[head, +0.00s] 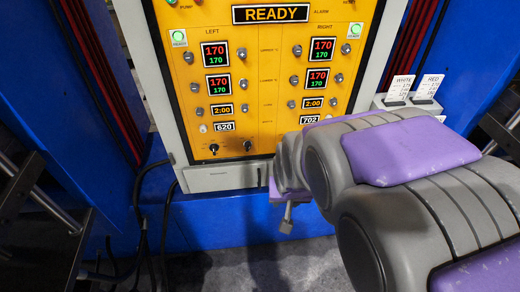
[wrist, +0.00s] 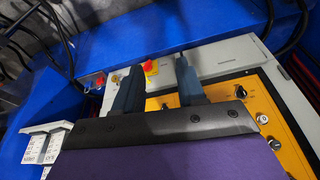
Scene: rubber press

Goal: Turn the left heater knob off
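The yellow control panel (head: 260,85) faces me, with a left column and a right column of displays. Two dark knobs sit low in its left half: a left knob (head: 213,148) and another knob (head: 248,146) to its right. Their labels and exact settings are too small to read. My gripper (head: 287,218) hangs below and right of these knobs, partly hidden by my arm. In the wrist view my gripper (wrist: 158,68) has its two fingers apart with nothing held between them. A dark knob (wrist: 240,92) shows there, right of the fingers and apart from them.
A grey ledge (head: 222,177) runs under the panel. Black cables (head: 145,215) hang at the left. A red button on a yellow base (wrist: 150,66) shows behind the fingers. Space before the panel's lower left is clear.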

